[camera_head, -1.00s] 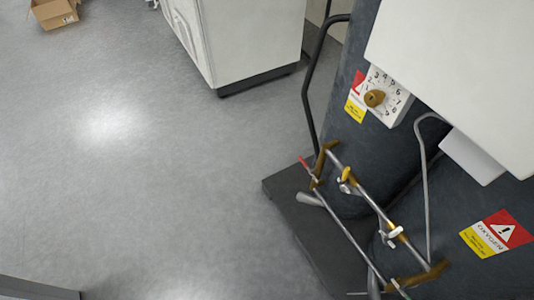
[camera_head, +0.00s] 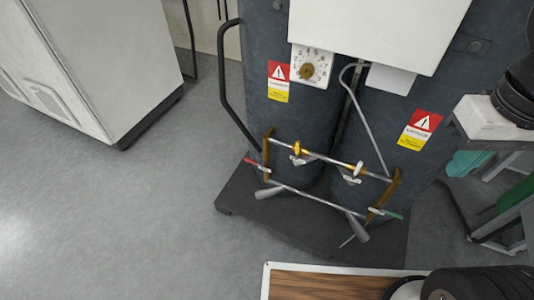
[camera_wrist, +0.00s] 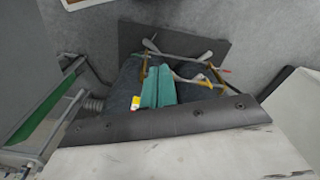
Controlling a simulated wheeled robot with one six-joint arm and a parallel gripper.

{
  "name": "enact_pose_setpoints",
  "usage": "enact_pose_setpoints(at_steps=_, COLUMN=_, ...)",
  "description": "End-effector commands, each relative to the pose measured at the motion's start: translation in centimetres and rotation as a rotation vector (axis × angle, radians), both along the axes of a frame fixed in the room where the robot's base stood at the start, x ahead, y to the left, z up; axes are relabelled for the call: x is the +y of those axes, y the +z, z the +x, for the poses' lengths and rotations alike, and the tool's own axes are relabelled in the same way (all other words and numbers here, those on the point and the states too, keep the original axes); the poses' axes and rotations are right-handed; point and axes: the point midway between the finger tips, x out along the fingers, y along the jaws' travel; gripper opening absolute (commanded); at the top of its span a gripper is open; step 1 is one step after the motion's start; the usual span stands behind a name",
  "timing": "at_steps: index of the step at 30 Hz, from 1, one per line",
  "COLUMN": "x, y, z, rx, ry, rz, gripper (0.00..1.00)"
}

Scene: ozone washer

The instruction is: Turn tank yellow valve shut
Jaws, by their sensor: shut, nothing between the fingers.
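Two dark gas tanks (camera_head: 285,120) stand side by side with a pipe frame (camera_head: 310,190) in front of them. I cannot tell from the handles whether a valve is open or shut. My gripper (camera_head: 461,168), with teal fingers, is right of the tanks and apart from the frame. In the wrist view its shut, empty fingers (camera_wrist: 158,72) show in front of the tanks. A yellow part (camera_wrist: 205,83) of the frame shows to their right.
A white box (camera_head: 375,30) with a dial panel (camera_head: 312,66) below it overhangs the tanks. A dark base plate (camera_head: 285,232) lies under them. A metal stand with green parts (camera_head: 515,195) is at right, a white cabinet (camera_head: 110,60) at left. Grey floor is clear at left.

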Motion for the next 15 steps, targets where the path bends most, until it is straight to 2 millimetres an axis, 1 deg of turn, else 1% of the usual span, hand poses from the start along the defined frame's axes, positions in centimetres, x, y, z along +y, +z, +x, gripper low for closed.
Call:
enact_pose_setpoints(at_steps=4, x=1.3, y=-2.7, z=1.5, rx=0.156, ry=0.115, rz=-0.064, gripper=0.00)
enact_pose_setpoints(at_steps=8, x=2.1, y=-5.2, z=3.2, rx=0.290, ry=0.224, rz=-0.177, gripper=0.00)
enact_pose_setpoints(at_steps=15, x=3.2, y=-9.8, z=6.8, rx=0.469, ry=0.404, rz=-0.480, gripper=0.00)
